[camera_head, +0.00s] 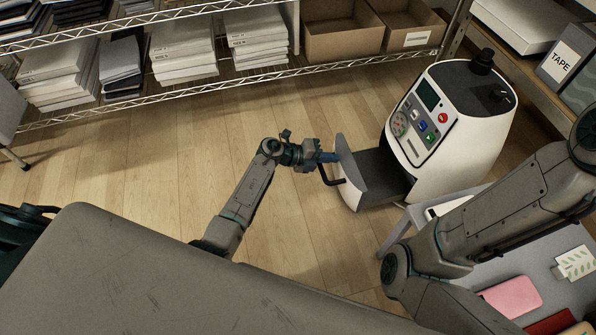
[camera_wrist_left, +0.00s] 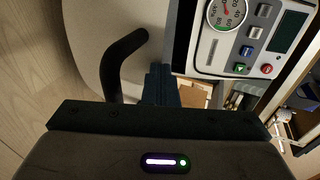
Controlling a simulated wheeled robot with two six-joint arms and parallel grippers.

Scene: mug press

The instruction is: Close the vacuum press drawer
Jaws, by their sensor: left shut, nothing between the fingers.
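The white vacuum press (camera_head: 467,125) stands on the floor at the right of the head view, its control panel facing left. Its drawer (camera_head: 356,177) is pulled out toward my left arm, with a gap between drawer front and body. A black bent handle (camera_head: 329,177) juts from the drawer front; it also shows in the left wrist view (camera_wrist_left: 116,62). My left gripper (camera_head: 332,157) is shut and empty, at the drawer front just above the handle. Its fingers (camera_wrist_left: 160,84) are beside the handle, not around it. I cannot tell if they touch the front. My right gripper is out of view.
My right arm crosses the right side above a grey table (camera_head: 480,275) with a pink item (camera_head: 512,296). Wire shelves with paper stacks (camera_head: 183,45) and cardboard boxes (camera_head: 342,35) line the back. The wooden floor left of the drawer is clear.

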